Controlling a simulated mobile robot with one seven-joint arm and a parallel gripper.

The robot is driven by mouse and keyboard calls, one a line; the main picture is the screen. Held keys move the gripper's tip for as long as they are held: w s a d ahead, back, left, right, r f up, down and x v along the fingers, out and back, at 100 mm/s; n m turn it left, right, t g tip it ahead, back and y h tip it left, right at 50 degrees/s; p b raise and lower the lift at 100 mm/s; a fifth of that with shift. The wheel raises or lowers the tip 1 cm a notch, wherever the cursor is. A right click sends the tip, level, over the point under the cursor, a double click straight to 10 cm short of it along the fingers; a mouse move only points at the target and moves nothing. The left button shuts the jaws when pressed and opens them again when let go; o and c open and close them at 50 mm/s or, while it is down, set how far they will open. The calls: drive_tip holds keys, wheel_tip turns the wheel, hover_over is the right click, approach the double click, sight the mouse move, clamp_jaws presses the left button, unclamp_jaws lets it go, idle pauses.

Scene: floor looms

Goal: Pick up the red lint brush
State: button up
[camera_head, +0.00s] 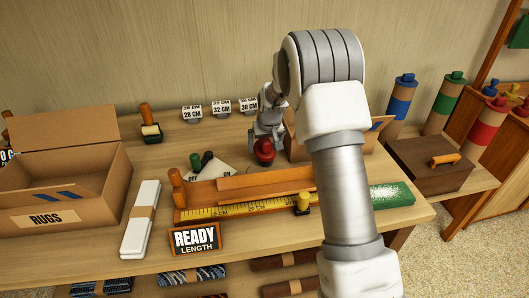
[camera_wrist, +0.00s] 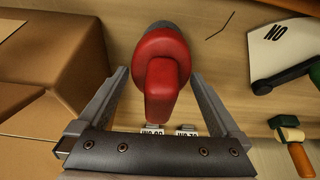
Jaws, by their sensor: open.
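The red lint brush (camera_head: 264,151) stands on the wooden table near its middle, partly hidden by my gripper in the head view. In the wrist view the red lint brush (camera_wrist: 162,75) shows from above, with a red rounded body and a grey part at its far end. My gripper (camera_head: 266,135) is directly at the brush, pointing down. In the wrist view my gripper (camera_wrist: 158,85) is open, with one finger on each side of the brush. A gap shows between the brush and each finger.
A cardboard box (camera_wrist: 50,60) is close beside my left finger in the wrist view. A white sign (camera_wrist: 280,45) with a green part lies to the right. In the head view, a yellow ruler (camera_head: 235,211) and a READY LENGTH sign (camera_head: 195,239) are in front.

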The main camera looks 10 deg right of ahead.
drive_tip(key=shift+f, duration=0.1)
clamp_jaws()
idle(0.5)
